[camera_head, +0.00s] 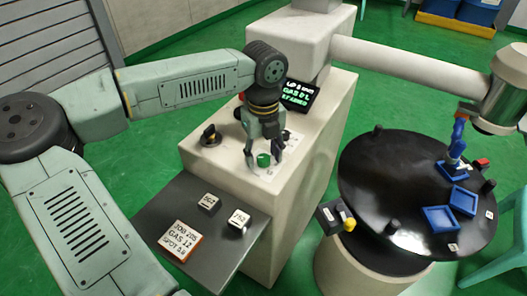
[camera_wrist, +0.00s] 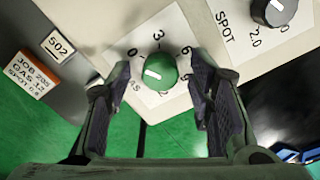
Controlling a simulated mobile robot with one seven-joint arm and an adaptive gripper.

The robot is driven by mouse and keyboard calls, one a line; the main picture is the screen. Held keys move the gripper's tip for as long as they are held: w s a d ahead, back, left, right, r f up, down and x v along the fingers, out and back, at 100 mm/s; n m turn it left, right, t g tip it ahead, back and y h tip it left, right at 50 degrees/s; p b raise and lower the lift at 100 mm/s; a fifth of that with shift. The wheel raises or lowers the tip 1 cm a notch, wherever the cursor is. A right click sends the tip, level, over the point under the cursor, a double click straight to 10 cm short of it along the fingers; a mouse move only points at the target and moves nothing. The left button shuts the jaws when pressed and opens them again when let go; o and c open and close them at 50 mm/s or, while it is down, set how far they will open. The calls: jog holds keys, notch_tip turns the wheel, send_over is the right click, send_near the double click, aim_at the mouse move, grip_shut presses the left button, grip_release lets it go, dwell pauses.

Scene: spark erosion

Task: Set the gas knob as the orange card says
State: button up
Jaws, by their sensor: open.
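The green gas knob (camera_head: 263,160) sits on the sloped cream panel, below my gripper (camera_head: 263,158) in the head view. In the wrist view the gas knob (camera_wrist: 160,72) has a white mark pointing left, toward the 0 side of its scale; 3 and 6 show above and to the right. My gripper (camera_wrist: 153,98) is open, its fingers on either side of the knob; I cannot tell whether they touch it. The orange-edged card (camera_head: 181,242) reads JOB 205, GAS 12, with a SPOT line that looks like 0.8. It also shows in the wrist view (camera_wrist: 32,75).
A black SPOT knob (camera_wrist: 273,10) is close on the right in the wrist view. Another black knob (camera_head: 210,137) and a dark display (camera_head: 298,95) with green text are on the machine. Two small tags lie on the grey shelf (camera_head: 150,208). A round black table (camera_head: 365,175) stands right.

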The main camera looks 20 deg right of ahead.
jog(key=shift+f, duration=0.1)
jog(key=shift+c, duration=0.4)
grip_shut()
